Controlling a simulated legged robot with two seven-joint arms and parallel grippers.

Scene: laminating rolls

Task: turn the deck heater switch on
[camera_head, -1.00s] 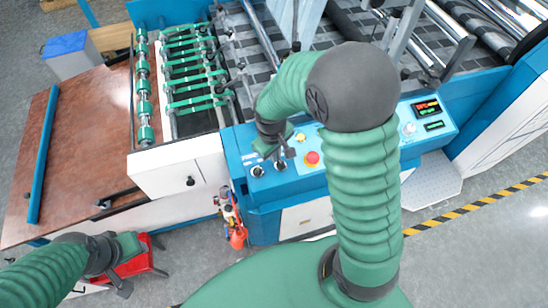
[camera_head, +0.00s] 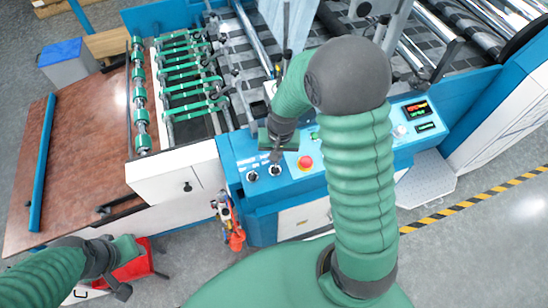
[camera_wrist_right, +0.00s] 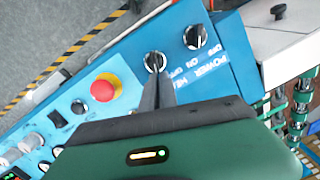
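The deck heater switch (camera_head: 274,169) is a round black-and-white rotary knob on the blue control panel, the right one of two knobs. It also shows in the right wrist view (camera_wrist_right: 155,62), beside a partly covered label starting "HEA". My right gripper (camera_head: 275,157) is just over it. In the right wrist view its two fingers (camera_wrist_right: 156,84) are together, with nothing seen between them. The tips point at the knob's edge; I cannot tell whether they touch it. My left gripper (camera_head: 125,272) is low at the left, away from the panel; its finger opening is unclear.
The power knob (camera_head: 252,176) sits left of the heater switch. A red emergency button (camera_head: 305,162) is close on the right, with displays (camera_head: 421,109) further right. Green rollers (camera_head: 185,80) stand behind. A red stool (camera_head: 135,262) is near my left gripper.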

